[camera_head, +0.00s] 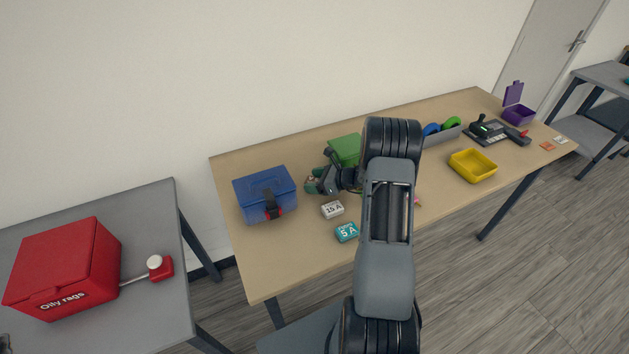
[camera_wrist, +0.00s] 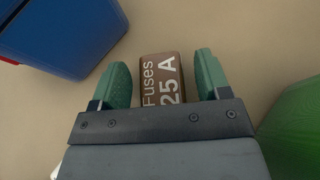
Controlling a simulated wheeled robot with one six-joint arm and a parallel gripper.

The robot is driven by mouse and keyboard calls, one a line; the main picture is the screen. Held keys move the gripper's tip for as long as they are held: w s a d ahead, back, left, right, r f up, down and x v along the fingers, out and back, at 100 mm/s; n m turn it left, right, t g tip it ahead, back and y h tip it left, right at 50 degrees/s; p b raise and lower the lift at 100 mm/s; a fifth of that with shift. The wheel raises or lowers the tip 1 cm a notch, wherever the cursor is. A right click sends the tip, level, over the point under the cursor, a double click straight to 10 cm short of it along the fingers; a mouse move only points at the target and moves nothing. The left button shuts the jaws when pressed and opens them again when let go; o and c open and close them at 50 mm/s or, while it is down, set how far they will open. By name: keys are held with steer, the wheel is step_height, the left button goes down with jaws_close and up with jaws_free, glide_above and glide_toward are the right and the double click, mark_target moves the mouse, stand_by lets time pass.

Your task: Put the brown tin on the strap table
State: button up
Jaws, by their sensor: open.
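The brown tin (camera_wrist: 161,82) lies flat on the wooden table (camera_head: 290,268), with "Fuses 25 A" on its top. In the wrist view it sits between the two green fingers of my gripper (camera_wrist: 160,80), with a small gap on each side. My gripper is open and does not hold the tin. In the head view my gripper (camera_head: 314,181) is low over the table, and the tin is mostly hidden by it. I cannot tell which surface is the strap table.
A blue box (camera_head: 262,190) with a strap stands left of my gripper, and a green box (camera_head: 344,148) stands behind it. A white tin (camera_head: 332,209) and a teal tin (camera_head: 346,232) lie nearby. A grey table (camera_head: 178,318) with a red bin (camera_head: 68,262) is at the left.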

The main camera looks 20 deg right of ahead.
steer(key=shift+r, duration=0.25)
steer(key=b+v, duration=0.1)
steer(key=v, duration=1)
steer(key=shift+s+d+f+b, duration=0.15)
steer(key=shift+s+b, duration=0.05)
steer(key=shift+b, duration=0.1)
steer(key=s+a+r+n+g+h, duration=0.1)
steer(key=s+a+r+n+g, duration=0.25)
steer(key=a+n, duration=0.3)
steer(key=s+a+r+n+g+h, duration=0.1)
steer(key=s+a+r+n+g, duration=0.15)
steer(key=a+r+n, duration=0.4)
steer(key=s+a+r+n+h, duration=0.3)
steer(key=s+a+n+h, duration=0.4)
steer(key=s+n, duration=0.4)
steer(key=n, duration=0.3)
steer(key=shift+s+r, duration=0.4)
